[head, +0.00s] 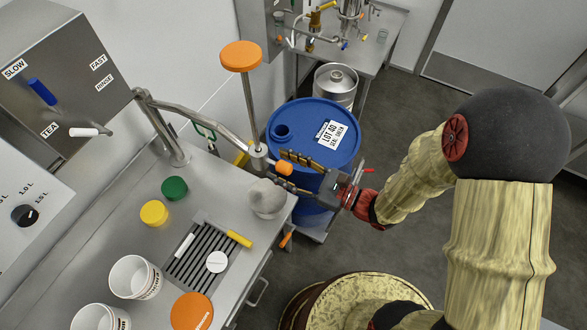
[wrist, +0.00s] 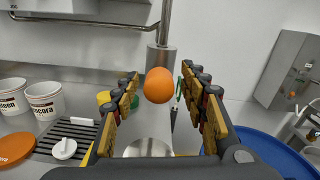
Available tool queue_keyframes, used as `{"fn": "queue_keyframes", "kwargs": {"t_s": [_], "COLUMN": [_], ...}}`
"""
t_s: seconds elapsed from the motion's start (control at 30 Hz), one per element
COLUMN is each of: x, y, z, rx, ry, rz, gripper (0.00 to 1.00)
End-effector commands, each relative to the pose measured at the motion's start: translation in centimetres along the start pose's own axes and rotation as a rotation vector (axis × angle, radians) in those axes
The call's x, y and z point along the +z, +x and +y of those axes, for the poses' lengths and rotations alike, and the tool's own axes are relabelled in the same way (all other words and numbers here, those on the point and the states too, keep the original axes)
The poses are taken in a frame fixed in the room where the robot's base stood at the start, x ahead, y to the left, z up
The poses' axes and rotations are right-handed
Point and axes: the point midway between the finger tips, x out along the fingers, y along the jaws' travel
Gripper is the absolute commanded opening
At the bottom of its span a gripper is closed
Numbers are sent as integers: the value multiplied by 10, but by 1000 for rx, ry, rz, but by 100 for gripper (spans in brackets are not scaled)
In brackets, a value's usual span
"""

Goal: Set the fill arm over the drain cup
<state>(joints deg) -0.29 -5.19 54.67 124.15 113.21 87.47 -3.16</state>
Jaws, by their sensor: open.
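The fill arm (head: 205,114) is a bent steel pipe running from a post on the counter to an upright steel fitting (head: 257,155). An orange ball knob (head: 284,168) sticks out from the fitting towards me; it also shows in the wrist view (wrist: 159,85). My gripper (head: 290,172) is open, its fingers on both sides of the knob, with gaps visible in the wrist view. A pale grey rounded thing (head: 267,197) sits at the counter's edge below the fitting; a round steel rim (wrist: 148,147) shows low in the wrist view. I cannot tell surely which is the drain cup.
A tall rod with an orange disc (head: 240,55) rises from the fitting. A blue drum (head: 335,128) stands just beyond my gripper. On the counter are a slotted tray (head: 180,268), white tubs (head: 134,278), and green (head: 174,188) and yellow (head: 154,213) lids.

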Motion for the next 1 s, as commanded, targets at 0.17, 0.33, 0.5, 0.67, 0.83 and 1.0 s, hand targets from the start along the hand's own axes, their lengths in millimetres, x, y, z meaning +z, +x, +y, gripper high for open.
{"fn": "queue_keyframes", "kwargs": {"t_s": [0.17, 0.33, 0.5, 0.67, 0.83, 1.0], "x": [0, 0, 0, -1, 0, 0], "y": [-14, -36, -59, -79, -98, -112], "z": [-2, -2, -2, -2, -1, -1], "rx": [-5, -6, -7, -6, -5, -3], "ry": [0, 0, 0, 0, 0, 0], "rz": [2, 1, 1, 1, 1, 0], "gripper": [44, 44, 44, 44, 44, 44]}}
